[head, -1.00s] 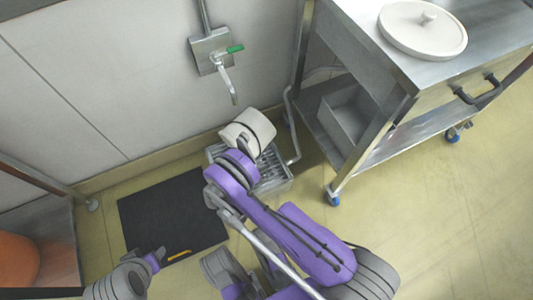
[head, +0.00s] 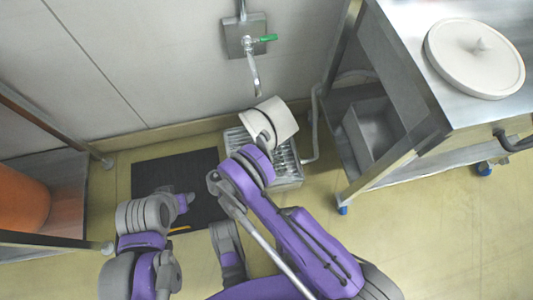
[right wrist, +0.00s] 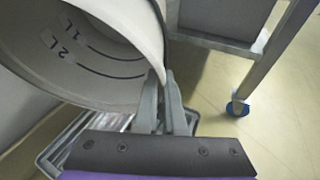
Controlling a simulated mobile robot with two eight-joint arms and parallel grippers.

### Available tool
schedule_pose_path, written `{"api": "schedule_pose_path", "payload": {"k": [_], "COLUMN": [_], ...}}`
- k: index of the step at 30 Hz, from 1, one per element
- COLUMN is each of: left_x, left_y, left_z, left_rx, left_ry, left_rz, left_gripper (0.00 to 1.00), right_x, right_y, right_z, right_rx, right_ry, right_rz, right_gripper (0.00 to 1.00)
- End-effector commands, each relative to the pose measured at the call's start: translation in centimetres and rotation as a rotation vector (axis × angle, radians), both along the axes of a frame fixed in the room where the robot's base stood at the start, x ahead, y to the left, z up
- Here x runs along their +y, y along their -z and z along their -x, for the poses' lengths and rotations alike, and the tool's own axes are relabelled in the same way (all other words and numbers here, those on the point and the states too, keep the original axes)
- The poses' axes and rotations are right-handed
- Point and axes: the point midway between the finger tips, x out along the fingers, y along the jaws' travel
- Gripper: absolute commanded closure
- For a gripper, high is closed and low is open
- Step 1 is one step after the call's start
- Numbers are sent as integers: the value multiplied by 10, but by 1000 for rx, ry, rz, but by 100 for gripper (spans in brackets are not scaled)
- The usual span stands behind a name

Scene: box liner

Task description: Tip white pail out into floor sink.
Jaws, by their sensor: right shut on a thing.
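The white pail (head: 284,118) is above the floor sink (head: 290,182), in front of the wall tap. It is tilted well over onto its side. In the right wrist view the pail (right wrist: 95,18) shows its inner wall with 1L and 2L marks; I see no contents in the visible part. My right gripper (head: 264,138) is shut on the pail's rim, and its fingers (right wrist: 162,95) show at the rim in the right wrist view. A corner of the grated sink (right wrist: 60,150) shows below. My left gripper (head: 186,200) is over the black mat; its jaws are unclear.
A wall tap (head: 253,70) with a green lever hangs above the sink. A steel cart (head: 440,85) with a round white lid (head: 475,58) stands to the right. The black mat (head: 170,170) lies left of the sink. An orange container (head: 22,205) is at far left.

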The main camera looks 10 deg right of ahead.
Motion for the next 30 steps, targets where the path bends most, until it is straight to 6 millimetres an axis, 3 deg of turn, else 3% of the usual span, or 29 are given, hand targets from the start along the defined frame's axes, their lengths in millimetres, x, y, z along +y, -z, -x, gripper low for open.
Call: {"api": "schedule_pose_path", "payload": {"k": [15, 24, 30], "left_x": [0, 0, 0], "left_y": [0, -44, -61], "left_z": [0, 8, 10], "left_rx": [0, -5, -10], "left_ry": [0, 0, 0], "left_rz": [0, 0, 0], "left_gripper": [50, 50, 50], "right_x": [-35, -55, -71], "right_y": [-51, -88, -105], "right_z": [-11, -19, -24], "right_rx": [127, 207, 288], "right_ry": [3, 4, 8], "right_rz": [-349, -569, -789], "right_gripper": [100, 100, 100]}}
